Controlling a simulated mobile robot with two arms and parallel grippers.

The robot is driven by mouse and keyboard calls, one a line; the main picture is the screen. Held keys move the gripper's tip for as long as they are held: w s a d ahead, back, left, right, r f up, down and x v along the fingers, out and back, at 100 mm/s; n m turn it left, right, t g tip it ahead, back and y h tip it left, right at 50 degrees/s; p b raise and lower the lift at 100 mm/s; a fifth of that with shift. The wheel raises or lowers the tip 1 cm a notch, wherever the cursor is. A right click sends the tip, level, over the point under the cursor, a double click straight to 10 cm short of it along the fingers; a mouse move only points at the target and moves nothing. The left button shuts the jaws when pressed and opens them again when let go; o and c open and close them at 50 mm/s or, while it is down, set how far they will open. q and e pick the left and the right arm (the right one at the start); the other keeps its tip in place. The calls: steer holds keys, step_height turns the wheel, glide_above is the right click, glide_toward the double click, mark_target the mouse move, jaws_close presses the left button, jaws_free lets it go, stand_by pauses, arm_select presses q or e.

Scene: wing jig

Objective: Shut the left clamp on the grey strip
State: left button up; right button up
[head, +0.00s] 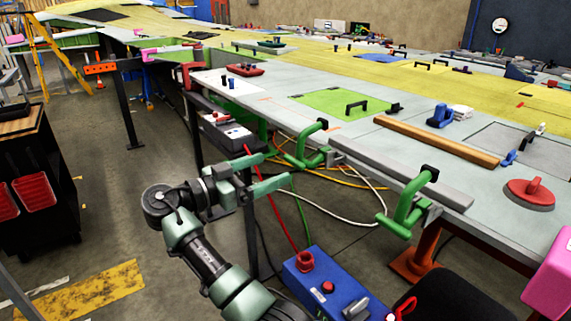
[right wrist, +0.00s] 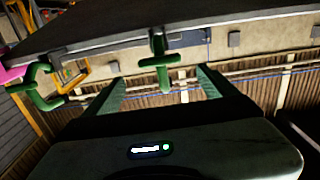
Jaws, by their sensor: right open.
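The left clamp (head: 312,143) is green with a black tip and sits at the table's near edge, by the left end of the grey strip (head: 400,170). Its tip stands up above the strip; whether it touches is unclear. My right gripper (head: 277,168) is open and empty, to the left of this clamp, fingers pointing toward it. In the right wrist view a green clamp handle (right wrist: 157,62) shows beyond the gap between the open fingers (right wrist: 160,82), apparently apart from them. My left gripper is out of view.
A second green clamp (head: 405,205) is at the strip's right end. A wooden bar (head: 435,140) and a red suction-cup-like disc (head: 530,193) lie on the table (head: 270,110). A blue box (head: 325,290) and hoses are below. A tool cart (head: 40,190) stands left.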

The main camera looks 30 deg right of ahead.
mark_target(291, 161)
steer(key=d+p, duration=0.1)
steer(key=d, duration=0.3)
steer(key=shift+w+d+r, duration=0.1)
steer(key=shift+w+d, duration=0.05)
steer(key=shift+d, duration=0.05)
steer(key=shift+w+d, duration=0.1)
steer(key=shift+d, duration=0.6)
